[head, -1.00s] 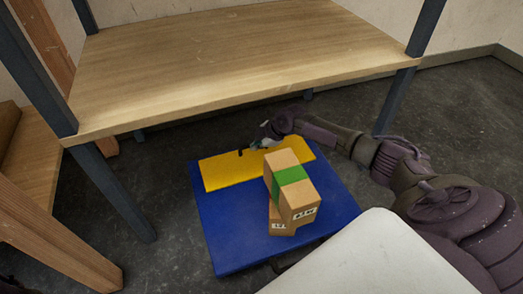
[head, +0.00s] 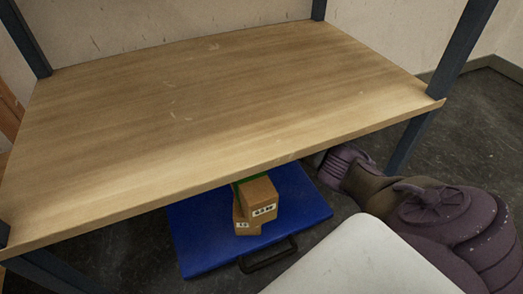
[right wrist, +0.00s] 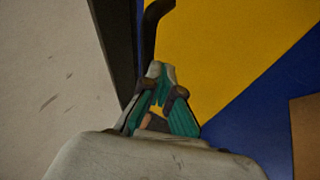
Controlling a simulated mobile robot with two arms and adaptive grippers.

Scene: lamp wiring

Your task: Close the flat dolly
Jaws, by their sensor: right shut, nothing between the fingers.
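The flat dolly (head: 196,248) is a blue board on the floor, partly under the shelf; its far part is hidden by the shelf in the head view. A dark handle (head: 268,262) sticks out at its near edge. In the right wrist view the yellow panel (right wrist: 230,40) lies beside blue (right wrist: 250,130). My right gripper (right wrist: 160,72) is shut and empty, with teal fingers by the panel's edge; its tips are at the lower end of a dark curved bar (right wrist: 152,25). I cannot tell whether they touch. The shelf hides this gripper in the head view. My left gripper is out of view.
Cardboard boxes, one with green tape (head: 262,199), stand stacked on the dolly. A wooden shelf (head: 220,90) with dark metal legs overhangs it, with my right arm reaching beneath. Dark floor (head: 480,130) is free at the right.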

